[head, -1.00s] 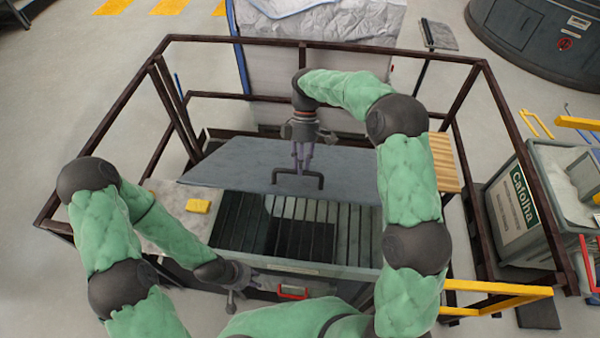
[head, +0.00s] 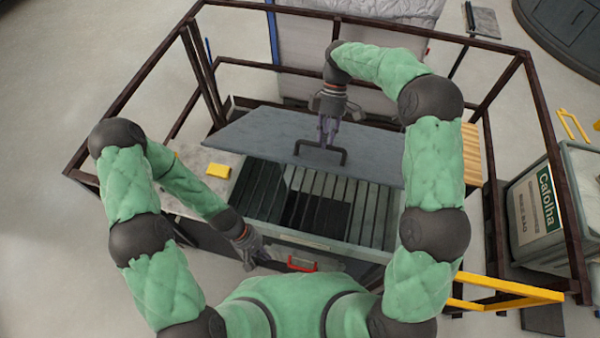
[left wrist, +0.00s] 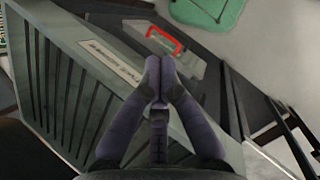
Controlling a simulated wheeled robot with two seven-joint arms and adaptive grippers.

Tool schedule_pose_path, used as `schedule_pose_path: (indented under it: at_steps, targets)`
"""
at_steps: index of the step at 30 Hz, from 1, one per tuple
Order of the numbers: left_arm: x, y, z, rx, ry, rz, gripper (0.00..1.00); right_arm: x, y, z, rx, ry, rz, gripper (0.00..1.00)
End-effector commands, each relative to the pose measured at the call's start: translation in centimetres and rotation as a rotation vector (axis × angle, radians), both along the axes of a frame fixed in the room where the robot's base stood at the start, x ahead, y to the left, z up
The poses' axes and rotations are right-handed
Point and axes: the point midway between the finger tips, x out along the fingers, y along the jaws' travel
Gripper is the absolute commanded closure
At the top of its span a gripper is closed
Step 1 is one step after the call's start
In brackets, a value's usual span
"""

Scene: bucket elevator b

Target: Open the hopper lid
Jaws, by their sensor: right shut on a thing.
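The hopper lid (head: 265,138) is a flat blue-grey plate at the back of the hopper, tilted up off the opening. Its dark handle (head: 320,160) is a bracket near the lid's front edge. My right gripper (head: 325,142) is shut on that handle. The hopper's slatted grate (head: 290,200) shows uncovered in front of the lid. My left gripper (head: 252,262) hangs at the hopper's front side, near a red handle (head: 302,263). In the left wrist view its fingers (left wrist: 157,75) lie together with nothing between them, beside the hopper's front rim (left wrist: 110,62).
A dark railing (head: 400,24) surrounds the hopper at the back and sides. A yellow block (head: 218,171) lies on the ledge left of the grate.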

Motion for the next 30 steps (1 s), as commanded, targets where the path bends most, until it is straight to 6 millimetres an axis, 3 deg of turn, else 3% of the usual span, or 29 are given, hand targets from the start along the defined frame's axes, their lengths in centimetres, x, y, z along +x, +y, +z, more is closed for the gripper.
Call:
schedule_pose_path:
  at_steps: [5,11,21,30]
  targets:
    - [0.2,-1.1,0.8,-0.059,0.250,0.203,1.00,0.3,-0.2,-0.3,-0.004,-0.012,-0.004,1.00]
    - [1.7,-2.9,3.1,-0.160,0.524,0.411,1.00,0.3,-0.2,-0.3,-0.005,-0.012,-0.003,1.00]
    - [7.9,-4.5,9.5,-0.421,0.966,0.677,1.00,0.3,-0.2,-0.3,-0.004,-0.011,-0.003,1.00]
    - [13.6,-2.9,15.4,-0.666,1.252,0.749,1.00,0.3,-0.2,-0.3,-0.004,-0.011,-0.003,1.00]
